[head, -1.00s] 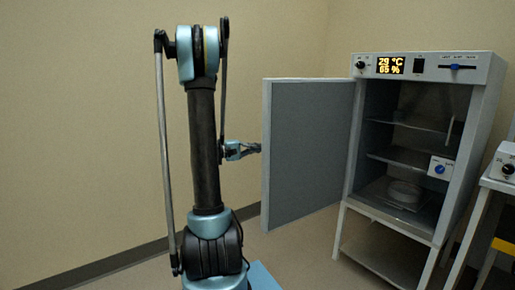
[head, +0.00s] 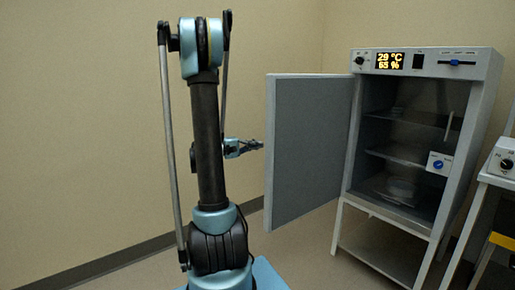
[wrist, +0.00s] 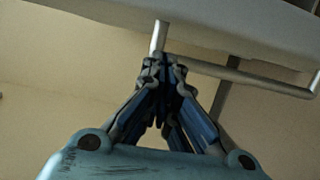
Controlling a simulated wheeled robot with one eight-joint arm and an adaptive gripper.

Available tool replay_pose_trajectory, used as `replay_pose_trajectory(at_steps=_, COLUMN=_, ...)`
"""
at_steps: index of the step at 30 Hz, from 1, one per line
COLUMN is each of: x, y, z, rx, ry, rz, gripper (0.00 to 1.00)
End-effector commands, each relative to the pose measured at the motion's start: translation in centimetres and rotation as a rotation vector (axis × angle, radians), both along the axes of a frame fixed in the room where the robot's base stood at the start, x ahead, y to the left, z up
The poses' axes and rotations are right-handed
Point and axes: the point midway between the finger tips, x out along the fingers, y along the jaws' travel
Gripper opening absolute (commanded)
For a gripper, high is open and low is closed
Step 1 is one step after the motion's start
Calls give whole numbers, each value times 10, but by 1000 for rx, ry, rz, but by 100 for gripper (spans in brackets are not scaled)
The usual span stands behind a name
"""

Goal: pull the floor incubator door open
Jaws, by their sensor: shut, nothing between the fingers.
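The floor incubator (head: 428,62) stands at the right in the head view. Its grey door (head: 308,150) is swung wide open to the left, and the shelves inside show. My gripper (head: 262,145) is shut and empty by the door's free edge. In the wrist view the door (wrist: 235,22) runs along the top, with its metal bar handle (wrist: 255,76) below. My closed fingertips (wrist: 162,62) are close to the handle's left post; I cannot tell whether they touch it. The handle is hidden in the head view.
A clear inner panel with a thin vertical handle (head: 449,126) seems to cover the shelves. The incubator rests on a white stand (head: 375,243). Another bench with a knobbed box (head: 503,163) is close on its right. Bare wall and floor lie left of the door.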

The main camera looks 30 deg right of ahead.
Motion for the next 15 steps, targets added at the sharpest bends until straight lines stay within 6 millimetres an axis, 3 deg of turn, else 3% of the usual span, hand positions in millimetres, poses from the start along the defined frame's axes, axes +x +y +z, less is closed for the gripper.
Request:
replay_pose_trajectory(at_steps=2, x=10, y=5, z=-1, rx=0, ry=0, rz=2, gripper=0)
replay_pose_trajectory(at_steps=15, x=15, y=71, z=-1, rx=0, ry=0, rz=0, gripper=0)
